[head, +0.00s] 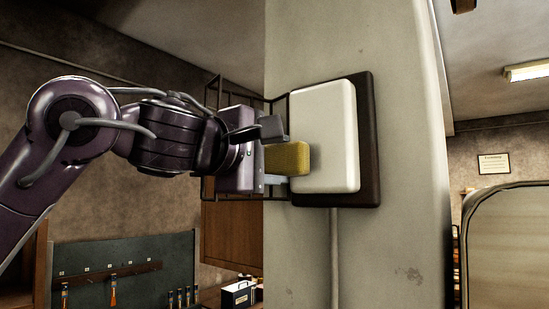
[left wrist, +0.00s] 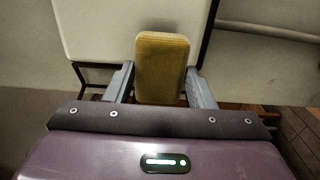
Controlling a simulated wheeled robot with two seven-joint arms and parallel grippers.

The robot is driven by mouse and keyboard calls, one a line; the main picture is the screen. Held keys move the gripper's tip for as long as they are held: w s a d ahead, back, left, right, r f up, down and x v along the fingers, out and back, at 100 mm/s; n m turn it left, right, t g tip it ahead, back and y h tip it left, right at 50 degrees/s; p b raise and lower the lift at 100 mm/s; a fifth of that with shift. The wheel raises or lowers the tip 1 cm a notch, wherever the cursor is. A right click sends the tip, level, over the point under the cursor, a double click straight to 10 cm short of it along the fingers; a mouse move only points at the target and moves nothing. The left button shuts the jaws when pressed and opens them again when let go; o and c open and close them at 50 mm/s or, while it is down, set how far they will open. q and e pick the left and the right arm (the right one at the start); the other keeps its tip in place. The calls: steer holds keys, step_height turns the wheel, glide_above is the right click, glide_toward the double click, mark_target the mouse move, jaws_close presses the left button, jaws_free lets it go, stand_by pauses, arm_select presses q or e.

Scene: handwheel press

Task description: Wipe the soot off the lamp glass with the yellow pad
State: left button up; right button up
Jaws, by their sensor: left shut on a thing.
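The lamp glass (head: 323,137) is a pale, rounded upright panel on a dark backplate (head: 370,140), fixed to a pale column. I see no clear soot on it; its face looks evenly pale. It also fills the upper left wrist view (left wrist: 100,30). My left gripper (head: 274,152) is shut on the yellow pad (head: 290,159), at the left side of the glass. The pad stands out between both fingers in the left wrist view (left wrist: 161,66). Its tip overlaps the glass edge in the head view; I cannot tell whether they touch. My right gripper is out of view.
A dark wire cage (head: 210,187) stands out to the left of the lamp, behind my left gripper. A conduit (head: 334,260) runs down the column (head: 400,230) below the lamp. A tool board (head: 120,270) and a wooden cabinet (head: 232,235) are at lower left.

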arm_select(q)
steer(key=shift+x, duration=0.95)
steer(key=shift+s+d, duration=1.3)
steer(key=shift+d, duration=0.35)
steer(key=shift+w, duration=0.1)
steer(key=shift+w+a, duration=0.65)
steer(key=shift+a, duration=0.2)
steer(key=shift+w+a, duration=0.65)
steer(key=shift+a, duration=0.2)
